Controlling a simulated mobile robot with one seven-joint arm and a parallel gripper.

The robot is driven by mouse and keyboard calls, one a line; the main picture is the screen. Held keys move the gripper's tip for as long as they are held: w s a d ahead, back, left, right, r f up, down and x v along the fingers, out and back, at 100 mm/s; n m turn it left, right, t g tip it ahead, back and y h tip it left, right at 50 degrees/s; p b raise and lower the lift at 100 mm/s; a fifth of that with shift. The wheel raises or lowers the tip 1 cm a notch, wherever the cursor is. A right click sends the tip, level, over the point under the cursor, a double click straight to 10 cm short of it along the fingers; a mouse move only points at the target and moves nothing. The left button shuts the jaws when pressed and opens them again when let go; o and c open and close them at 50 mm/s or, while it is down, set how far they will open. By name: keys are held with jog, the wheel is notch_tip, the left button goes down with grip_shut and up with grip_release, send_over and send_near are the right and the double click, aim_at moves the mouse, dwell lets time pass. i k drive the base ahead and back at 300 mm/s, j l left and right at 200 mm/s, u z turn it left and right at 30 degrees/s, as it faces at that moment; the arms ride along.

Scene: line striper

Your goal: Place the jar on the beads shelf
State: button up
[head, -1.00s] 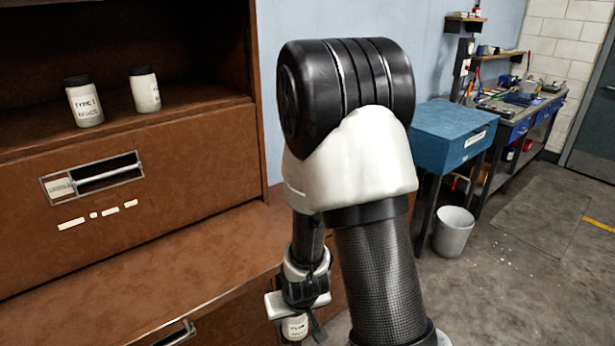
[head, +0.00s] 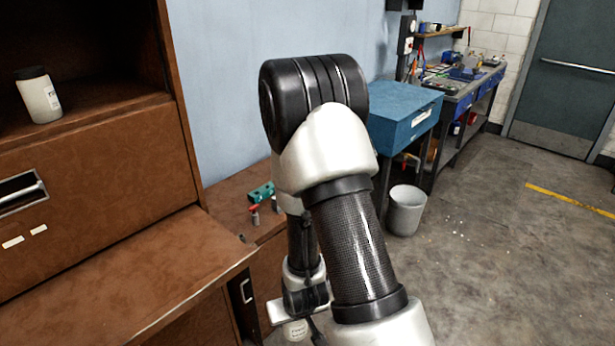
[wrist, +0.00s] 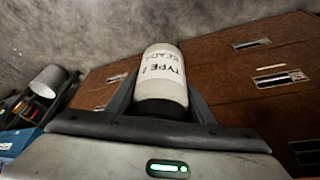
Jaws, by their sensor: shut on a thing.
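My gripper (wrist: 161,100) is shut on a white jar (wrist: 162,68) with a black lid. Its label, upside down in the wrist view, reads "TYPE" and "BEADS", with a number that looks like 2. In the head view my gripper (head: 298,308) is low at the bottom centre, and the held jar (head: 296,330) shows partly beneath it. The brown cabinet's open shelf (head: 110,112) is at the upper left, with a similar jar (head: 41,98) standing on it. My gripper is below and to the right of that shelf. No shelf wording is readable here.
A brown ledge (head: 130,285) juts out below the shelf. A green object (head: 262,192) and small red-topped items stand on a lower brown surface. A blue box (head: 405,112), a grey bin (head: 405,210) and a workbench stand at the right. The floor (head: 500,250) at right is clear.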

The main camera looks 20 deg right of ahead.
aim_at(111, 101)
jog(key=i+l+z, duration=0.2)
jog(key=l+z, duration=0.25)
jog(key=i+l+z, duration=0.25)
jog(key=z, duration=0.2)
jog(key=i+l+z, duration=0.25)
jog(key=i+z, duration=0.15)
jog(key=i+l+z, duration=0.15)
jog(key=i+z, duration=0.3)
jog(key=i+u, duration=0.5)
jog(key=i+l+u, duration=0.15)
jog(key=i+u, duration=0.35)
jog(key=i+j+u, duration=0.1)
jog(key=u, duration=0.35)
jog(key=i+u, duration=0.2)
jog(key=u, duration=0.25)
jog(key=i+u, duration=0.15)
jog(key=u, duration=0.25)
jog(key=i+u, duration=0.4)
jog(key=k, duration=0.1)
